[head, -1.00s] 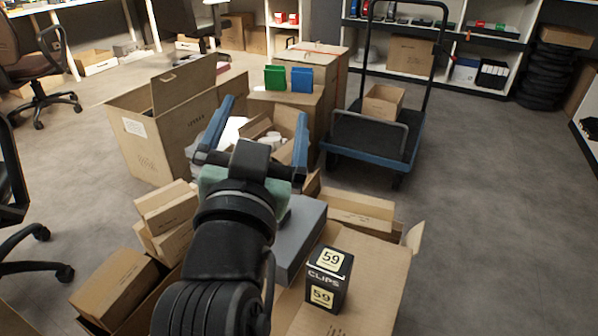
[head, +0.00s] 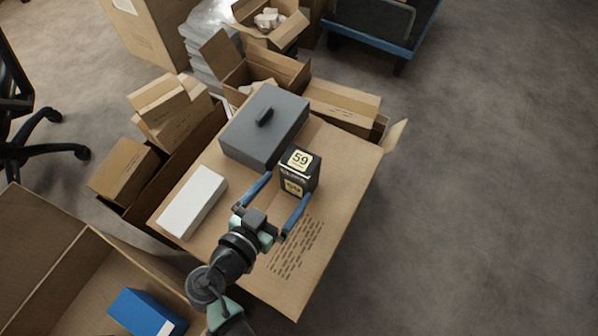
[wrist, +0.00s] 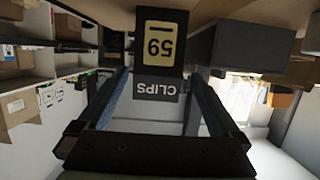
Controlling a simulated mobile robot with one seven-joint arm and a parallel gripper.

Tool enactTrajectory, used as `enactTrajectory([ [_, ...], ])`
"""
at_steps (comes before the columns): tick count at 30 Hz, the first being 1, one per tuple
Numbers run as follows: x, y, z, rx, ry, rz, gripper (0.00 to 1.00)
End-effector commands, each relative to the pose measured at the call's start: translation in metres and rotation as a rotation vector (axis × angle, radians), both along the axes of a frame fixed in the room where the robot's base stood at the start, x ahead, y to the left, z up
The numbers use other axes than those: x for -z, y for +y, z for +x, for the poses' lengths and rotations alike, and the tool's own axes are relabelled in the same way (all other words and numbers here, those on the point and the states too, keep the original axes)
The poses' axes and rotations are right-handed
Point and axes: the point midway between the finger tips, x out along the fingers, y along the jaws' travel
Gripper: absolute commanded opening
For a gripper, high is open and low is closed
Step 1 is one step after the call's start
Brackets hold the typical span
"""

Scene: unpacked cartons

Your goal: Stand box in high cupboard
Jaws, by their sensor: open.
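The box is a small black carton (head: 300,172) with pale "59" labels, standing upright on a large closed brown carton (head: 335,150). In the wrist view the box (wrist: 157,45) appears upside down, with "CLIPS" on it, framed between my two fingers. My gripper (head: 288,185) is open, its blue fingers reaching towards the near face of the box, one towards each side. Gaps show between box and fingers in the wrist view, so it is not gripped. I cannot identify a high cupboard; shelving (wrist: 25,80) shows at the left of the wrist view.
A grey lidded case (head: 265,125) stands just behind and left of the box. A white box (head: 192,201) lies on the carton's left. Open cartons crowd the back and left; one at lower left holds a blue box (head: 147,312). Floor at right is clear.

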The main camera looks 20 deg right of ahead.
Motion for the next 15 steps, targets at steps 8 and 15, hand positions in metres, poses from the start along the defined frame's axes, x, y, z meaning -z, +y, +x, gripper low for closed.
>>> enactTrajectory([
  [8,0.007,-0.018,0.013,0.000,0.000,0.001,1.00],
  [15,0.015,-0.046,0.033,0.001,-0.001,0.002,1.00],
])
